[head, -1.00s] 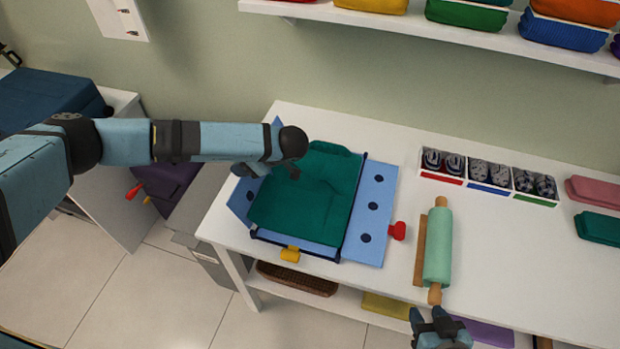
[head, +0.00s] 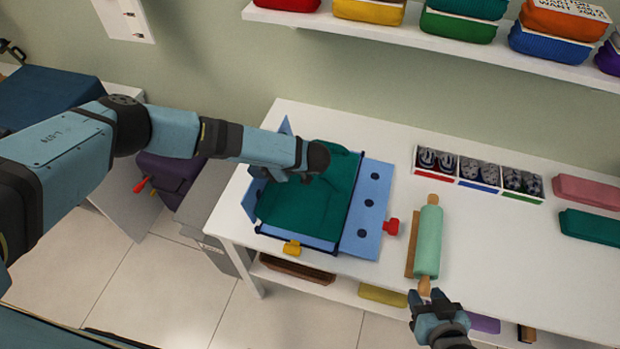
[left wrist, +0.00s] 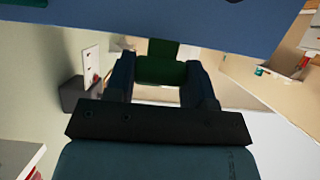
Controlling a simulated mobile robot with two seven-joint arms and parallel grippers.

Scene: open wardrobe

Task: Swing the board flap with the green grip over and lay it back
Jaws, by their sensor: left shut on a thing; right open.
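The blue folding board (head: 368,205) lies on the white table with a dark teal garment (head: 305,210) on it. Its right flap lies flat, with a red grip (head: 390,227); a yellow grip (head: 292,247) is at the front. The left flap (head: 285,126) is tilted up, largely hidden behind my left arm. My left gripper (left wrist: 160,76) is shut on the green grip (left wrist: 162,70), seen between its fingers in the left wrist view; the head view hides the grip. My right gripper (head: 430,303) is open and empty by the table's front edge, near the rolling pin.
A green rolling pin (head: 428,242) lies right of the board. A white divided tray (head: 478,172) with dark rolled items stands behind it. Folded pink (head: 590,192) and teal (head: 590,225) cloths lie farther right. A shelf (head: 440,44) with colored bins hangs above.

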